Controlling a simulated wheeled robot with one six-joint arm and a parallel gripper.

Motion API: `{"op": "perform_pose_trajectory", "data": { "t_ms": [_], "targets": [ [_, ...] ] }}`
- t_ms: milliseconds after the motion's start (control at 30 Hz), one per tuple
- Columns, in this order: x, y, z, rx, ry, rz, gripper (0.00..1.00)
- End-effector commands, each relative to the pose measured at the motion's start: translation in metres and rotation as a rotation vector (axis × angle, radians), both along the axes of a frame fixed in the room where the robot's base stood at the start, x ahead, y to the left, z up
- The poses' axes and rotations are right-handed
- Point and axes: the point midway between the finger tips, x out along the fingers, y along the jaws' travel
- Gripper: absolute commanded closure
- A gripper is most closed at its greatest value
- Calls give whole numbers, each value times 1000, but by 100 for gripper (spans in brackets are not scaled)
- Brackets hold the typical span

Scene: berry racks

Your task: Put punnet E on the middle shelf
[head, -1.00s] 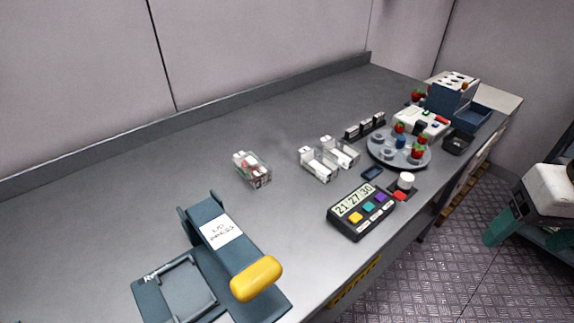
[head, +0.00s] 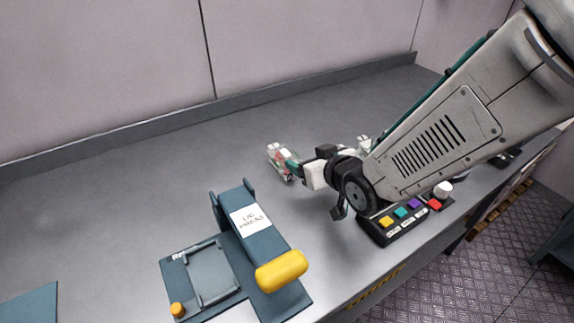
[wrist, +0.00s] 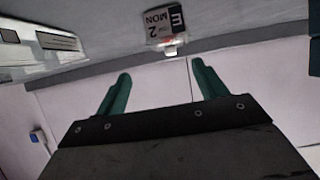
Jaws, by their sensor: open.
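Punnet E (wrist: 165,26) shows its printed label, "E MON 2", upside down at the top of the wrist view. A small clear punnet with red in it (head: 277,152) stands on the grey bench in the head view, partly hidden by my gripper; its letter cannot be read there. My gripper (wrist: 160,69) is open, its two green fingers apart with nothing between them. In the head view my gripper (head: 292,167) is low, right beside that punnet; whether it touches cannot be told. The middle shelf is not in view.
A blue lidding press (head: 262,238) with a yellow handle stands in front. A dark button box (head: 392,228) lies under my arm at the right. White containers (head: 363,144) behind my arm are mostly hidden.

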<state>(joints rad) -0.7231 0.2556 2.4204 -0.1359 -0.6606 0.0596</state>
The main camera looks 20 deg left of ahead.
Motion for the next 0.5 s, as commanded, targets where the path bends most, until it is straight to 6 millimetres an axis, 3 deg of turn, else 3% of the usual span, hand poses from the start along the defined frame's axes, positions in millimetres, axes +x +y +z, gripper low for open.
{"op": "perform_pose_trajectory", "data": {
  "t_ms": [167,500],
  "targets": [
    [-8,24,-10,42,-28,45,29],
    [19,49,-23,46,-31,46,29]
  ]
}}
